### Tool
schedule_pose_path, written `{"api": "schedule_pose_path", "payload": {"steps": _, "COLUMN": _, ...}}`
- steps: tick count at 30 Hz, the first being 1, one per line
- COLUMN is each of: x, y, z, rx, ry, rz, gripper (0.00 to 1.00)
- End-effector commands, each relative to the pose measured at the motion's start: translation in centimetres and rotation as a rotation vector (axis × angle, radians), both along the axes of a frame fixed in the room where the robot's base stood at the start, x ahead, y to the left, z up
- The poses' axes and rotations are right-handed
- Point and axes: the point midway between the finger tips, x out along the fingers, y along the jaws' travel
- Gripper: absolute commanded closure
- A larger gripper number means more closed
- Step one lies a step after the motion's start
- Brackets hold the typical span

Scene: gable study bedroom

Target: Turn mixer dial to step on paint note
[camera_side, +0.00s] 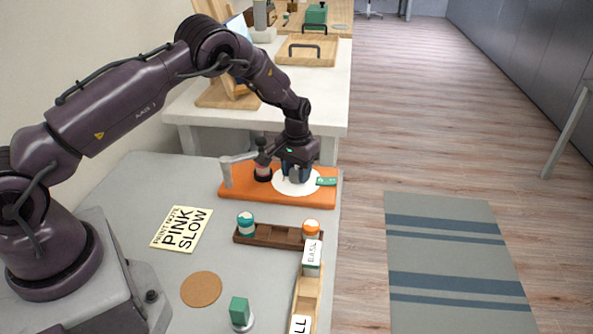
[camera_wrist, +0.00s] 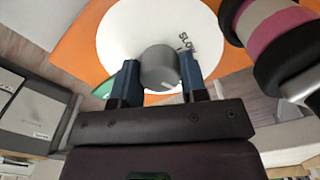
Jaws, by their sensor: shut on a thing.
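My gripper (camera_side: 297,174) points down over the orange mixer (camera_side: 232,190). In the wrist view my gripper (camera_wrist: 158,82) has its two blue fingers shut on the grey dial (camera_wrist: 158,66), one on each side. The dial sits on a white round face (camera_wrist: 118,38); the word SLOW is printed beside it at upper right. A pale pointer line shows on the dial's lower right side, not towards SLOW. Other markings are hidden by the dial and fingers. The yellow paint note (camera_side: 182,229) lies on the grey table and reads PINK SLOW.
A pink, cream and black banded jar (camera_wrist: 272,30) stands close to my right finger in the wrist view. The mixer has a grey crank post (camera_side: 227,172). A cork disc (camera_side: 201,289) and a green block (camera_side: 240,311) are nearer.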

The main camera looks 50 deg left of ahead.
Motion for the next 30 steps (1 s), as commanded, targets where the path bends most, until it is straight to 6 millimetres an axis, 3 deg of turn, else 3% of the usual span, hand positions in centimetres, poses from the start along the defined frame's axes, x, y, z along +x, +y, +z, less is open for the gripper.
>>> {"api": "schedule_pose_path", "payload": {"steps": 30, "x": 0.00, "y": 0.00, "z": 0.08, "rx": 0.001, "ry": 0.001, "rz": 0.952, "gripper": 0.84}}
